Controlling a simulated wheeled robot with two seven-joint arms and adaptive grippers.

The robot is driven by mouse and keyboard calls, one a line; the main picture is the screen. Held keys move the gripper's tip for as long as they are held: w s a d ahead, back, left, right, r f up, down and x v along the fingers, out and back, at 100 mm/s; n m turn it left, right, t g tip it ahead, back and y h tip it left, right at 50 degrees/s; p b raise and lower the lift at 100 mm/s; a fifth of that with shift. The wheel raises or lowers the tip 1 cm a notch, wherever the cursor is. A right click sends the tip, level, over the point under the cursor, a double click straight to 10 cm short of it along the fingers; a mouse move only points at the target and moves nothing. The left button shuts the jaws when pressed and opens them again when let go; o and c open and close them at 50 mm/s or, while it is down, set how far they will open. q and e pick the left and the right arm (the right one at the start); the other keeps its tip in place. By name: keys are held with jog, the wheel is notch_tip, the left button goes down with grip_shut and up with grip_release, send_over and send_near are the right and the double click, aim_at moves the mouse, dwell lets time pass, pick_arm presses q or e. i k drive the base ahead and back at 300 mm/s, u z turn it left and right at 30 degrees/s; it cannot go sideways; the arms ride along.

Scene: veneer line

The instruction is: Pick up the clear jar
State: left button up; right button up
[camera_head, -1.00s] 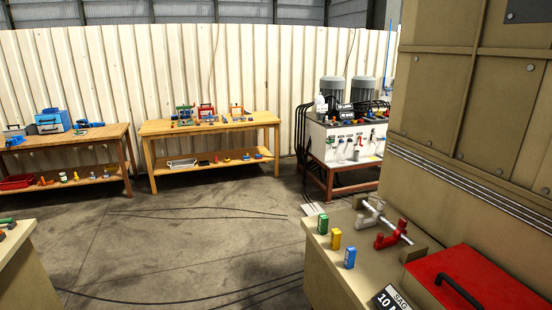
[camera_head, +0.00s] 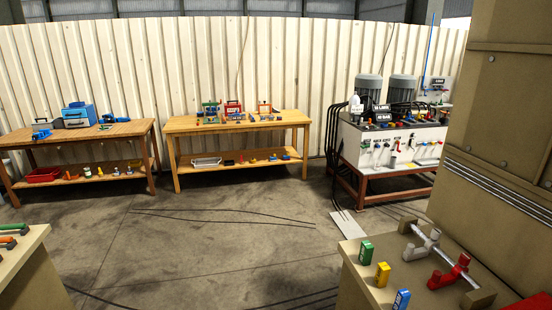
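I cannot make out a clear jar for certain in the head view. A whitish bottle or jar (camera_head: 355,104) stands on top of the white machine unit (camera_head: 357,148) at the back right; it is too small to tell if it is clear. Small items, among them a whitish one (camera_head: 87,171), stand on the lower shelf of the left wooden table (camera_head: 75,136). Neither of my grippers is in view.
A second wooden table (camera_head: 240,125) with red, green and blue devices stands at the back wall. A beige counter (camera_head: 350,263) with green, yellow and blue blocks is near at right. Another counter corner (camera_head: 32,240) is at left. Open floor with cables lies between.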

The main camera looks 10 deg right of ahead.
aim_at(377, 166)
jog(key=i, duration=4.4)
jog(key=z, duration=2.2)
jog(key=i, duration=2.1)
jog(key=z, duration=2.6)
jog(key=i, duration=0.25)
jog(key=u, duration=0.55)
